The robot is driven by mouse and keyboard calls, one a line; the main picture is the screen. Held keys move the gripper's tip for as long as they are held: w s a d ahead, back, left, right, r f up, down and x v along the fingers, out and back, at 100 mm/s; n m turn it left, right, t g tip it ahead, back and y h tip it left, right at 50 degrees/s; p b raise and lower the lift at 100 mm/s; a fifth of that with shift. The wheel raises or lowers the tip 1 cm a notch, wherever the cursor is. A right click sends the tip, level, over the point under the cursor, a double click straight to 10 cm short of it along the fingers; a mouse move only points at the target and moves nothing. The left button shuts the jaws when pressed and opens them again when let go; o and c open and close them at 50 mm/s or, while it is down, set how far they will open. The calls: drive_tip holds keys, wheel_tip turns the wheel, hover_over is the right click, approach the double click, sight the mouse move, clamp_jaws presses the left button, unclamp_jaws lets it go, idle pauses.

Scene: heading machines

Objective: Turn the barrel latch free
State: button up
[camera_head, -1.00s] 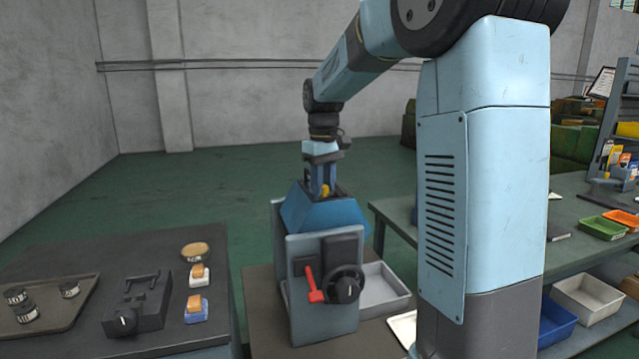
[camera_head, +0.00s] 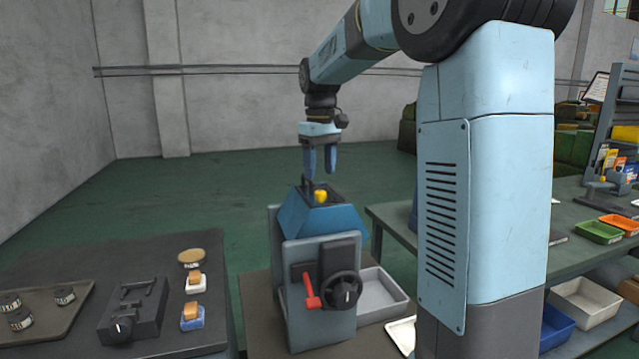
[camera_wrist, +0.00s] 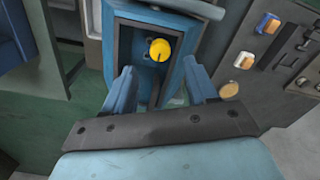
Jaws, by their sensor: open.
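A round yellow knob (camera_head: 320,196) with a dark line across its face sits in the open top of the blue hopper (camera_head: 300,219) on the grey machine (camera_head: 318,251). It also shows in the wrist view (camera_wrist: 159,50), inside the dark-rimmed opening. My gripper (camera_head: 320,172) is open and empty above the hopper, its fingers pointing down and apart from the knob. In the wrist view my gripper (camera_wrist: 160,75) has its two blue fingers spread, with the knob ahead between them. I cannot tell for sure which part is the barrel latch.
The machine's front has a red lever (camera_head: 311,291) and a black handwheel (camera_head: 342,290). A black slotted fixture (camera_head: 134,312) with a knob stands on the left table, near a tray (camera_head: 65,310) of dark cylinders. A grey bin (camera_head: 382,296) stands right of the machine.

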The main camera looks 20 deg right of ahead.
sight(320, 192)
wheel_tip(320, 192, up, 8)
idle(0.4)
idle(0.3)
drive_tip(key=s+f+m+t, duration=0.1)
drive_tip(key=s+f, duration=0.3)
drive_tip(key=s, duration=0.5)
drive_tip(key=s+f+m+t, duration=0.2)
drive_tip(key=s+f, duration=0.3)
drive_tip(key=s, duration=0.5)
drive_tip(key=s+f+m+t, duration=0.1)
drive_tip(key=s+f, duration=0.3)
drive_tip(key=s, duration=0.6)
drive_tip(key=shift+a+f+m+t, duration=0.35)
drive_tip(key=shift+a+t, duration=0.1)
drive_tip(key=shift+t, duration=0.35)
